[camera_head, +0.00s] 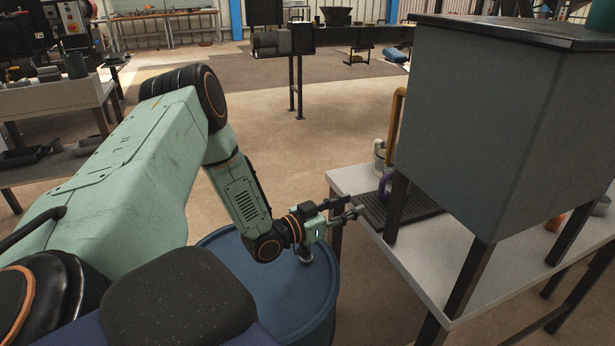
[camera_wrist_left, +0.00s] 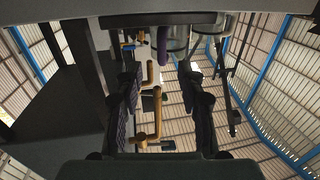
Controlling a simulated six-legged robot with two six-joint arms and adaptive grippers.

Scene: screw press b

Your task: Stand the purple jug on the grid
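A purple, curved part that looks like the jug (camera_head: 384,186) shows at the far left edge of the dark grid (camera_head: 418,207). A leg of the grey box hides part of it, and I cannot tell whether it stands on the grid or beside it. In the left wrist view, which is upside down, a purple shape (camera_wrist_left: 162,46) shows ahead, beyond the fingers. My left gripper (camera_head: 347,210) is at the left edge of the white table, short of the purple thing. Its two fingers (camera_wrist_left: 157,76) are apart with nothing between them. My right gripper is out of view.
The large grey box (camera_head: 480,120) on dark legs stands over the white table (camera_head: 437,258) and limits room from above and the right. A pale jar (camera_head: 380,157) stands behind the grid. A blue barrel (camera_head: 318,310) stands below my left wrist.

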